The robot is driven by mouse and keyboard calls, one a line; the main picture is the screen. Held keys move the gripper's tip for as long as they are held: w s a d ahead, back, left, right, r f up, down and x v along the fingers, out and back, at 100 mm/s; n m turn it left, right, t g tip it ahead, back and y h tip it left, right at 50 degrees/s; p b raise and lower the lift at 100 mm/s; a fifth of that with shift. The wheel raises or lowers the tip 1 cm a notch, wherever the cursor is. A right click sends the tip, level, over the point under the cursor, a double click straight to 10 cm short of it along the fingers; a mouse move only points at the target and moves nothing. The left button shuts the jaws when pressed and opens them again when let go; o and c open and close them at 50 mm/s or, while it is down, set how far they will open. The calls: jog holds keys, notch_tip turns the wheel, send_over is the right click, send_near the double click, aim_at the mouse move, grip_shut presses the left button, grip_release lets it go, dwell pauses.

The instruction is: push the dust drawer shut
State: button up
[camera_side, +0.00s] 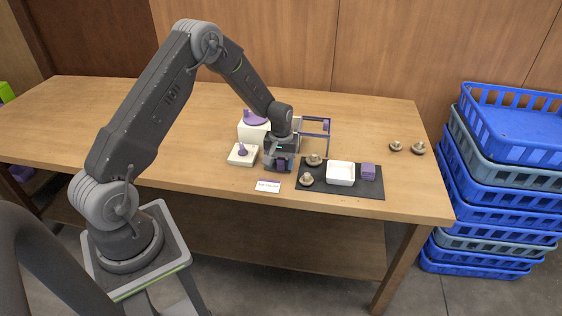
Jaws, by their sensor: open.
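The piece that looks like the dust drawer (240,158) is a low white box with a purple knob on top. It sits at the front left of a white housing (248,132) with a purple top piece and appears to stick out from it. I cannot tell whether the two are joined. My gripper (279,169) points down just right of the drawer, low over the table, and is open. Something purple shows by its fingers; I cannot tell what it is. My wrist hides part of the housing's right side.
A purple-and-grey frame (328,127) stands behind my gripper. A dark mat (356,191) to the right bears a white tray (341,181), a purple block (369,172) and mushrooms (306,180). A label card (268,186) lies in front. The table (120,110) is clear at left.

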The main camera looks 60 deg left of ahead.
grip_shut()
jog(key=shift+w+a, duration=1.15)
grip_release()
notch_tip(320, 180, up, 14)
dwell(0.5)
